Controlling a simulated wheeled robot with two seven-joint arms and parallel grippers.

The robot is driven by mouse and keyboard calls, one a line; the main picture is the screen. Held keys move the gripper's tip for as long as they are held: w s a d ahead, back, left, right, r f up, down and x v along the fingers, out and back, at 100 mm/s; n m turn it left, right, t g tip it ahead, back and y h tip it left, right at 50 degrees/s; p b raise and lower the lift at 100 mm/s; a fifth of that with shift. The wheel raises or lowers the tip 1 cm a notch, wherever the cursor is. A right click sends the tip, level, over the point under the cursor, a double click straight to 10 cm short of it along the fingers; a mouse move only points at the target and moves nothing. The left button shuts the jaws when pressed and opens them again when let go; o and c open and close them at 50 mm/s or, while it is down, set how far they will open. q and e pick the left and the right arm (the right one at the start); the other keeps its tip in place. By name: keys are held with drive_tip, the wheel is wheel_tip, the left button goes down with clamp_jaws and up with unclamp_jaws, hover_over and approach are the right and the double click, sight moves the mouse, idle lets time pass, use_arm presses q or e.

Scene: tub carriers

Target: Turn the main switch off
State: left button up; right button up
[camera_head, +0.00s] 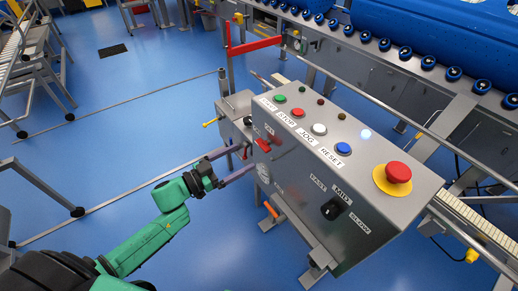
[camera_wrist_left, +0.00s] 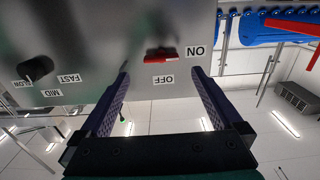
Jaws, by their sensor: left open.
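The main switch is a red handle (camera_head: 263,146) on the left part of the grey control box's sloped front. In the left wrist view the red handle (camera_wrist_left: 160,54) lies sideways, its tip towards the ON label (camera_wrist_left: 195,51). The OFF label (camera_wrist_left: 163,79) is beside it, on the side nearer my gripper. My left gripper (camera_head: 247,160) is open and empty, just left of the switch. In the left wrist view its fingers (camera_wrist_left: 160,75) are spread either side of the handle, and I see no contact. My right gripper is not in view.
The control box (camera_head: 362,130) also carries labelled push buttons, a red emergency stop (camera_head: 397,172) on yellow, and a black speed knob (camera_head: 333,208). A roller conveyor runs behind.

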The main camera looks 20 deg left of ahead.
sight(264, 145)
use_arm(q)
drive_tip(key=x, duration=0.8)
drive_tip(key=shift+a+f, duration=0.1)
drive_tip(key=shift+a, duration=0.05)
drive_tip(key=shift+c, duration=0.9)
drive_tip(key=c, duration=1.1)
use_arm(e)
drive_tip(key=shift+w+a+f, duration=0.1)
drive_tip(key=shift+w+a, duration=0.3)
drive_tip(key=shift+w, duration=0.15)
